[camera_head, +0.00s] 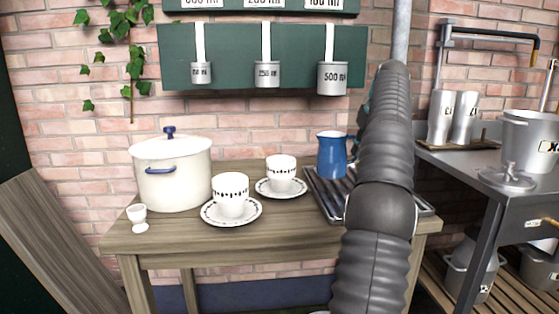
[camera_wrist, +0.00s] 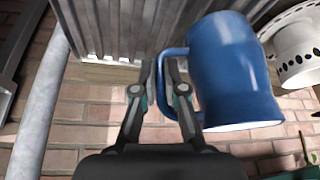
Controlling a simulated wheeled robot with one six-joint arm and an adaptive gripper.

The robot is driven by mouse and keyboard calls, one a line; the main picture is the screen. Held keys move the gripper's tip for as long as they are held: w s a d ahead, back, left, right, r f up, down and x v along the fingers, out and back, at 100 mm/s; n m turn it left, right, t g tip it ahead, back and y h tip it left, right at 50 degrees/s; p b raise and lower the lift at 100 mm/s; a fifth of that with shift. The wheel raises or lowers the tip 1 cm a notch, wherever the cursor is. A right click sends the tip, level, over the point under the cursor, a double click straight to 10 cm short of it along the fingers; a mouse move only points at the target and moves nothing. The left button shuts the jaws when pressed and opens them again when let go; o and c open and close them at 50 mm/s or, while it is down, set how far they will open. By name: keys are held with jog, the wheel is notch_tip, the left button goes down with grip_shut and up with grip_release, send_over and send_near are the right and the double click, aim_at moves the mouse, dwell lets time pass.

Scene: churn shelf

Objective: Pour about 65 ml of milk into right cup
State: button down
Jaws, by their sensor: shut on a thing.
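The blue jug (camera_head: 332,156) is upright on or just above the ribbed tray; I cannot tell whether it touches. In the wrist view my gripper (camera_wrist: 163,66) is shut on the handle of the jug (camera_wrist: 236,70). In the head view my arm hides the gripper. The right cup (camera_head: 281,172), white with a dark pattern band, stands on its saucer (camera_head: 262,190) left of the jug. The similar left cup (camera_head: 231,200) stands on a saucer (camera_head: 210,217) nearer the front. The milk inside the jug and the cups' contents are not visible.
The ribbed tray (camera_head: 321,190) lies on the wooden table (camera_head: 180,235). A white lidded pot (camera_head: 172,180) and a small white egg cup (camera_head: 137,215) stand at left. Measuring cups (camera_head: 267,73) hang above from a green board. A metal counter (camera_head: 460,168) is at right.

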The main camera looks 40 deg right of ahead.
jog(key=w+a+r+n+g+h, duration=0.3)
jog(key=w+a+r+g+h, duration=0.1)
jog(key=a+r+h, duration=0.5)
jog(key=shift+a+h, duration=0.15)
jog(key=shift+h, duration=0.75)
dwell(0.4)
jog(key=shift+w+a, duration=0.1)
jog(key=shift+w+a+r+h, duration=0.1)
jog(key=shift+a+r+h, duration=0.1)
jog(key=shift+a+h, duration=0.1)
jog(key=shift+w+a+r+b, duration=0.1)
jog(key=shift+a+r+b, duration=0.05)
jog(key=shift+b, duration=0.4)
jog(key=shift+r+h, duration=0.1)
jog(key=shift+h, duration=0.2)
jog(key=shift+w+a+r+n+g+h+b, duration=0.2)
jog(key=shift+a+h+b, duration=0.1)
jog(key=shift+a, duration=0.15)
jog(key=shift+w+a+r+n+g+h+b, duration=0.1)
jog(key=shift+w+a+r+h+b, duration=0.1)
jog(key=shift+a+b, duration=0.15)
